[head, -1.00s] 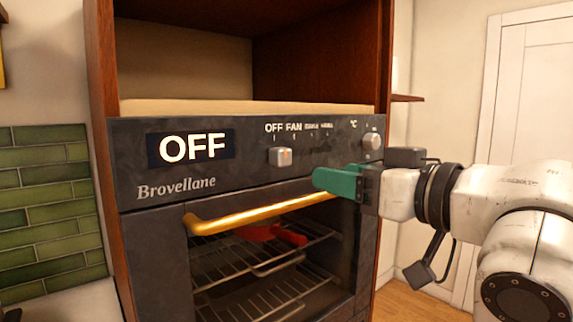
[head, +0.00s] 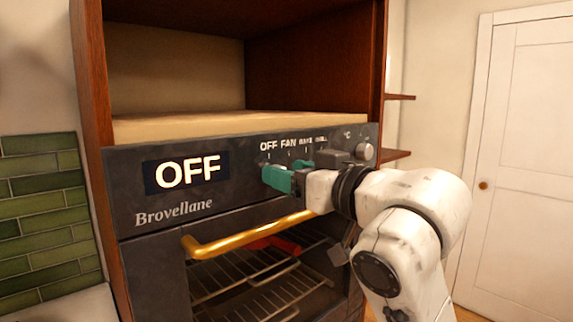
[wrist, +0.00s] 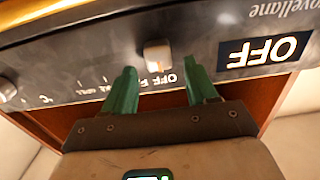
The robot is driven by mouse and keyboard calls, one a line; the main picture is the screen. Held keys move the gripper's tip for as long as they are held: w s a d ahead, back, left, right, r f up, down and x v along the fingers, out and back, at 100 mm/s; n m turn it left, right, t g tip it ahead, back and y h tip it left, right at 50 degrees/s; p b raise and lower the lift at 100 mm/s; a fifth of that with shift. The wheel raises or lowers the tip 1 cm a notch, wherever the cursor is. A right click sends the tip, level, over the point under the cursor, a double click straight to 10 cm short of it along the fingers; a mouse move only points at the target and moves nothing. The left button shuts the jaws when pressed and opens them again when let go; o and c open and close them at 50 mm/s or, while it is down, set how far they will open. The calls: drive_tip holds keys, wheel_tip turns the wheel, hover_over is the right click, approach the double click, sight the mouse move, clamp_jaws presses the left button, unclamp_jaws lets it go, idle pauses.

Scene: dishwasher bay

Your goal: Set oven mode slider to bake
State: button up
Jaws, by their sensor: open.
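The oven control panel (head: 240,180) is dark, and its display (head: 186,171) reads OFF. Mode labels run along the panel top: OFF, FAN, and smaller ones that look like BAKE and GRILL (head: 312,139). The pale mode slider knob (wrist: 158,56) is by the OFF end in the wrist view; in the head view my gripper hides it. My gripper (head: 272,179) has green fingers and is at the panel front, below the OFF and FAN labels. In the wrist view its fingers (wrist: 160,68) are open, with the knob between the tips and a gap on each side.
A round temperature knob (head: 364,152) is at the panel's right end. A gold door handle (head: 250,236) sticks out just below my gripper. A red item (head: 275,244) lies on the rack inside the oven. The wooden cabinet recess (head: 240,70) above is empty.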

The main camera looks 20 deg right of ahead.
drive_tip(key=shift+w+a, duration=0.2)
drive_tip(key=shift+w, duration=0.5)
drive_tip(key=shift+c, duration=0.3)
clamp_jaws()
